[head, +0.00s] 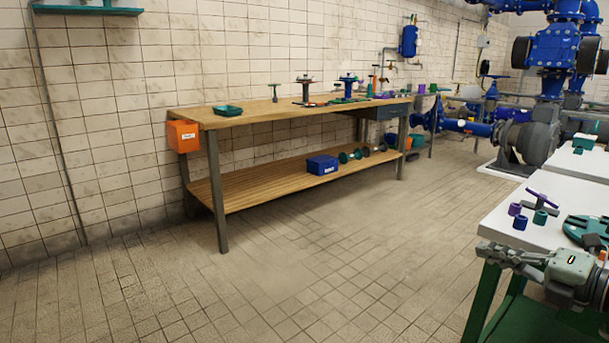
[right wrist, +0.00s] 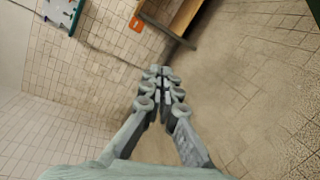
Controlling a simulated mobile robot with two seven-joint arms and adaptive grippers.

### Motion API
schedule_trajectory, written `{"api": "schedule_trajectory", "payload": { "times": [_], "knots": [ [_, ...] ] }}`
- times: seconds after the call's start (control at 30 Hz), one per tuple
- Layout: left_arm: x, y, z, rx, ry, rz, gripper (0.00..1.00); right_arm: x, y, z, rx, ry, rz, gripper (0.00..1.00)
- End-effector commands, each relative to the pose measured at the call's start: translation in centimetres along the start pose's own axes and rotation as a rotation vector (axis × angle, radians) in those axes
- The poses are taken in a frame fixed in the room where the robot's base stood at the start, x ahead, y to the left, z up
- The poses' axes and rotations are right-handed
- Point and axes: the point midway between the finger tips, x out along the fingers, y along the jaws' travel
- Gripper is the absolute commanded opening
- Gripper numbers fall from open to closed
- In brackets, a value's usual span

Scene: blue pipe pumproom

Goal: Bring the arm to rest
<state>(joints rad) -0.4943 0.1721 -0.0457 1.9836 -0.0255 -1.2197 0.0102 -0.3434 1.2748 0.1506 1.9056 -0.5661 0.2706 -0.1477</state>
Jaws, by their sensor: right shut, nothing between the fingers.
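My right gripper (head: 497,253) is at the lower right of the head view, at the near left edge of a white-topped table (head: 492,218). Its fingers point left and are shut with nothing between them. In the right wrist view the shut fingers (right wrist: 162,80) show in the middle, over bare tiled floor and wall. My left gripper is in neither view.
A wooden workbench (head: 262,113) stands along the wall, with an orange bin (head: 183,136) at its left end and a blue box (head: 322,165) on its lower shelf. Purple and teal parts lie on the white table. Blue pumps (head: 552,60) stand behind. The middle floor is clear.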

Motion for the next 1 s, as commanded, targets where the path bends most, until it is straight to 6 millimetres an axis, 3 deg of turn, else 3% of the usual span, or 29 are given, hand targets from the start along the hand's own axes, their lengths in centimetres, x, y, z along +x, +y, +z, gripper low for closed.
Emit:
{"api": "schedule_trajectory", "payload": {
  "times": [0.1, 0.23, 0.37, 0.5, 0.6, 0.7, 0.8, 0.9, 1.0],
  "knots": [
    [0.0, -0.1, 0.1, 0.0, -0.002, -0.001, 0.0, -1.4, -7.6, 1.1, 0.389, -0.329, -0.004, 0.0],
    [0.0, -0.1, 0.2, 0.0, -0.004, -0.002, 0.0, -4.0, -16.9, -1.1, 0.764, -0.629, -0.09, 0.0],
    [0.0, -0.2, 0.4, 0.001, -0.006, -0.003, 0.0, -6.5, -24.6, -6.8, 1.071, -0.849, -0.222, 0.0],
    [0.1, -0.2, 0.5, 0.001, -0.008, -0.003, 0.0, -8.7, -30.5, -15.4, 1.356, -1.026, -0.399, 0.0],
    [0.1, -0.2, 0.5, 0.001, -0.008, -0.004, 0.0, -9.8, -32.8, -21.9, 1.529, -1.117, -0.536, 0.0],
    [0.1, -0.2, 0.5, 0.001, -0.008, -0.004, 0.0, -10.6, -33.8, -27.7, 1.66, -1.176, -0.664, 0.0],
    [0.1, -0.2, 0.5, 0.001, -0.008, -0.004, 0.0, -11.1, -34.0, -31.8, 1.745, -1.21, -0.76, 0.0],
    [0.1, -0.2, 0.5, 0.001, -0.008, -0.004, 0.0, -11.3, -33.9, -34.0, 1.789, -1.227, -0.817, 0.0],
    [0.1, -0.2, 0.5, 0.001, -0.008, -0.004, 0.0, -11.4, -33.8, -34.7, 1.802, -1.23, -0.834, 0.0]
  ]
}}
